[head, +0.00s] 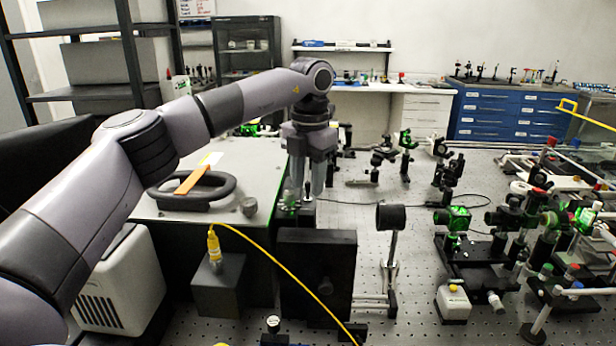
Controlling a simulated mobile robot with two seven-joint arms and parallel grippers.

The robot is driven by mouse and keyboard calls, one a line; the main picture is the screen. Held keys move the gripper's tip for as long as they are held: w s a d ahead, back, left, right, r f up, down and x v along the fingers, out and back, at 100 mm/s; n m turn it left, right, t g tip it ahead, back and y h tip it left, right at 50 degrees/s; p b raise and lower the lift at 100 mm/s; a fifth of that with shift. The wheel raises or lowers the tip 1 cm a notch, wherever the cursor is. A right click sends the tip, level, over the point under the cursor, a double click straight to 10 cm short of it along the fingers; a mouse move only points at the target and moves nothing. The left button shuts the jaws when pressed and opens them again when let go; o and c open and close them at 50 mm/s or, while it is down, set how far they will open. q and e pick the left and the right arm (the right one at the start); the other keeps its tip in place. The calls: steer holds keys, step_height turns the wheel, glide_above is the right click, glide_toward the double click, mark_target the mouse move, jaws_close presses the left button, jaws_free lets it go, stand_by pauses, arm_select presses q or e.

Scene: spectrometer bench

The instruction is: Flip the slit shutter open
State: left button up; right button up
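My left gripper (308,190) points down beside the right edge of a large box with a light grey lid (225,155), which looks like the spectrometer. Its two fingers are apart with a gap between them, and I see nothing held. Small parts (289,203) show at the box's right end, close to the left fingertip; I cannot tell whether one is the slit shutter or whether the finger touches it. A black square plate (318,270) stands in front and hides what is lower down. My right gripper is not in view.
A black handle with an orange strip (194,180) and a knob (249,207) are on the lid. A yellow cable (275,262) runs across the front. A round black disc on a post (391,217) stands right of the plate. Several optics crowd the bench's right side.

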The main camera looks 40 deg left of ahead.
arm_select(q)
jaws_close()
steer(key=shift+f+b, duration=0.2)
steer(key=shift+b, duration=0.35)
steer(key=t+b, duration=0.1)
steer(key=b, duration=0.1)
steer(key=s+t+y+b, duration=0.1)
steer(key=b, duration=0.1)
steer(key=d+t+y+b, duration=0.1)
steer(key=b, duration=0.2)
steer(key=shift+s+f, duration=0.2)
steer(key=shift+f, duration=0.05)
steer(key=shift+s+r+t+b, duration=0.1)
steer(key=shift+t+b, duration=0.3)
steer(key=shift+r, duration=0.1)
jaws_free()
steer(key=shift+r, duration=0.1)
steer(key=v, duration=0.7)
